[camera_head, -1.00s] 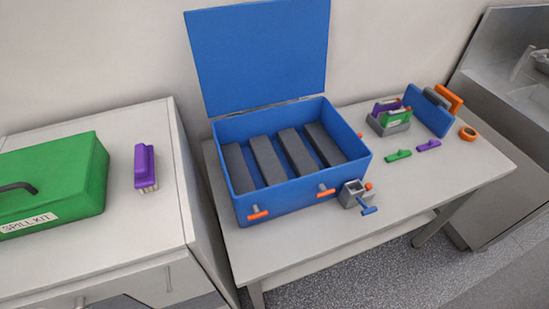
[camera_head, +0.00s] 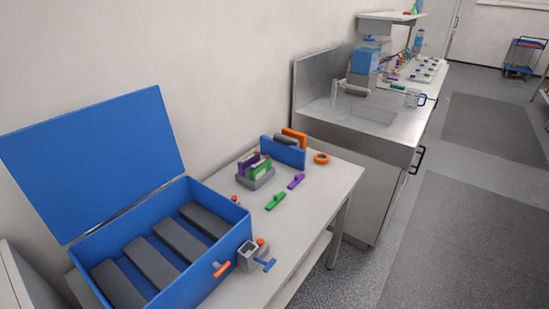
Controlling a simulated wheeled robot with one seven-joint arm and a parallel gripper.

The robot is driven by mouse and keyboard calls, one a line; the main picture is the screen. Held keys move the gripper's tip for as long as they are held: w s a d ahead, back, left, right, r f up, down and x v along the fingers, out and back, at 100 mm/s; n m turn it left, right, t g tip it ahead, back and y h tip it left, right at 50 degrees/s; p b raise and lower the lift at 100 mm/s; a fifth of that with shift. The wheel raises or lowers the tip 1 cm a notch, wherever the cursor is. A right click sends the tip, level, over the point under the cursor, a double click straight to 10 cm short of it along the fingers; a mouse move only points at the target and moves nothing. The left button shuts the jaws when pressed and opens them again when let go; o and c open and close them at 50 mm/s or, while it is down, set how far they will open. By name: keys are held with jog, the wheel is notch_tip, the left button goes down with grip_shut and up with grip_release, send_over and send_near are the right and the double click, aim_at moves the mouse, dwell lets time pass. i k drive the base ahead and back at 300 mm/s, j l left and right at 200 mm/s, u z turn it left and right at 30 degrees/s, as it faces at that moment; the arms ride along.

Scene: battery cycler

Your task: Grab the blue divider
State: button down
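A blue upright panel (camera_head: 282,153), which looks like the blue divider, stands on the far part of the light table (camera_head: 318,200). A grey piece (camera_head: 286,140) and an orange piece (camera_head: 298,135) stand close behind it. I cannot tell whether they touch it. A grey holder (camera_head: 256,181) with purple and green pieces is just left of the panel. My gripper is not in view.
An open blue box (camera_head: 222,252) with several dark grey blocks fills the near left. A small grey block with a blue handle (camera_head: 250,257) sits beside it. Green (camera_head: 275,201) and purple (camera_head: 296,181) pieces and an orange ring (camera_head: 321,158) lie near the panel. Floor is clear at right.

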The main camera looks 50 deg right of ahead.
aim_at(280, 149)
jog(key=i+l, duration=0.2)
jog(key=l, duration=0.15)
jog(key=i+l+u, duration=0.15)
jog(key=l, duration=0.2)
jog(key=i+l, duration=0.15)
jog(key=l, duration=0.25)
jog(key=i+l+u, duration=0.1)
jog(key=l, duration=0.25)
jog(key=i+l+u, duration=0.1)
jog(key=l, duration=0.3)
jog(key=i+l, duration=0.25)
jog(key=l, duration=0.15)
jog(key=i+l+u, duration=0.1)
jog(key=l, duration=0.3)
